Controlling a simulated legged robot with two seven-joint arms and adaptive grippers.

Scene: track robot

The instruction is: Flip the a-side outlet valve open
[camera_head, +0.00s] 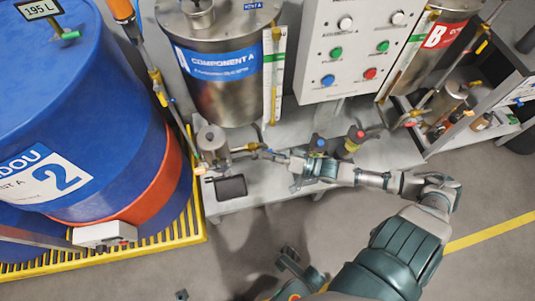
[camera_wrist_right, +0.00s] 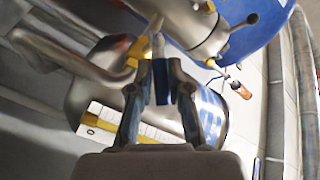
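The steel Component A tank (camera_head: 222,85) stands at the upper middle in the head view, with outlet piping and yellow fittings (camera_head: 250,147) low in front of it. My right gripper (camera_head: 293,164) points left at this piping, close to its right end. In the right wrist view the gripper (camera_wrist_right: 160,72) has its fingers apart, with a narrow gap. A blue patch (camera_wrist_right: 162,82) shows in the gap; I cannot tell if it is a valve handle. A yellow fitting (camera_wrist_right: 141,48) on a pipe is just past the left fingertip. My left gripper cannot be made out for certain.
A blue drum (camera_head: 75,110) on a yellow grating (camera_head: 150,245) stands at the left. A control panel (camera_head: 350,48) with coloured knobs hangs above my right gripper. The Component B tank (camera_head: 425,50) is at the upper right. Open floor lies in front.

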